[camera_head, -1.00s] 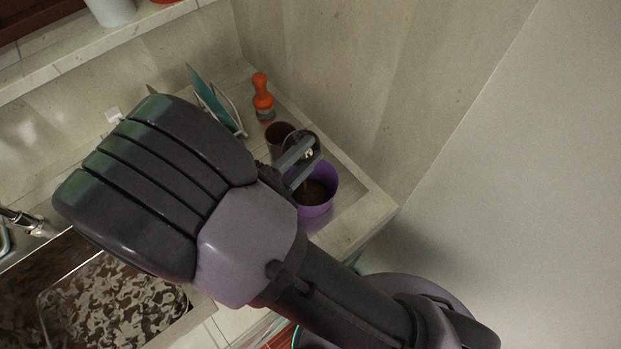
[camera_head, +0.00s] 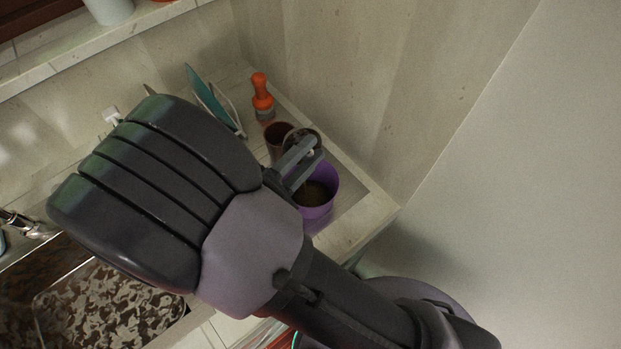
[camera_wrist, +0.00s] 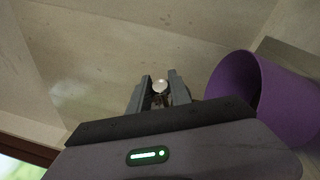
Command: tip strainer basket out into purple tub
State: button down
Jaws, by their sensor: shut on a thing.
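The purple tub (camera_head: 322,204) stands on the counter at the right, with dark brown matter on its inner floor. It also shows at the right of the wrist view (camera_wrist: 285,105). My gripper (camera_head: 312,150) is just above the tub's far rim, shut on the strainer basket (camera_head: 290,141). Only part of the basket's round rim shows beyond the fingers, and its contents cannot be seen. In the wrist view, my gripper (camera_wrist: 160,88) has a small round metal knob between its fingers; the rest of the basket is hidden.
A brown cup (camera_head: 275,134) stands close behind the gripper. An orange-handled brush (camera_head: 262,95) and a rack with a teal plate (camera_head: 205,97) are farther back. A sink (camera_head: 100,310) lies at lower left. The wall closes off the right side beyond the counter edge.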

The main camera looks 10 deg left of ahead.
jog(key=shift+s+d+r+m+b, duration=0.1)
jog(key=shift+r+m+b, duration=0.2)
jog(key=shift+m, duration=0.1)
jog(key=shift+s+d+f+m+t+h+b, duration=0.1)
jog(key=shift+s+d+m+t+h+b, duration=0.15)
jog(key=shift+s+m+b, duration=0.4)
jog(key=shift+s+d+f+m+t+h+b, duration=0.15)
jog(key=shift+d+m+h+b, duration=0.2)
jog(key=shift+b, duration=0.6)
jog(key=shift+r, duration=0.25)
jog(key=shift+s+d+r+m+h+p, duration=0.15)
jog(key=shift+r+m+p, duration=0.15)
jog(key=shift+m, duration=0.15)
jog(key=shift+s+a+r+m+h+p, duration=0.15)
jog(key=shift+m+p, duration=0.1)
jog(key=shift+m, duration=0.2)
jog(key=shift+s+d+f+m+h, duration=0.15)
jog(key=shift+m+h, duration=0.15)
jog(key=shift+m, duration=0.25)
jog(key=shift+d+f+m+h, duration=0.1)
jog(key=shift+m+h, duration=0.2)
jog(key=shift+m, duration=0.25)
dwell(0.4)
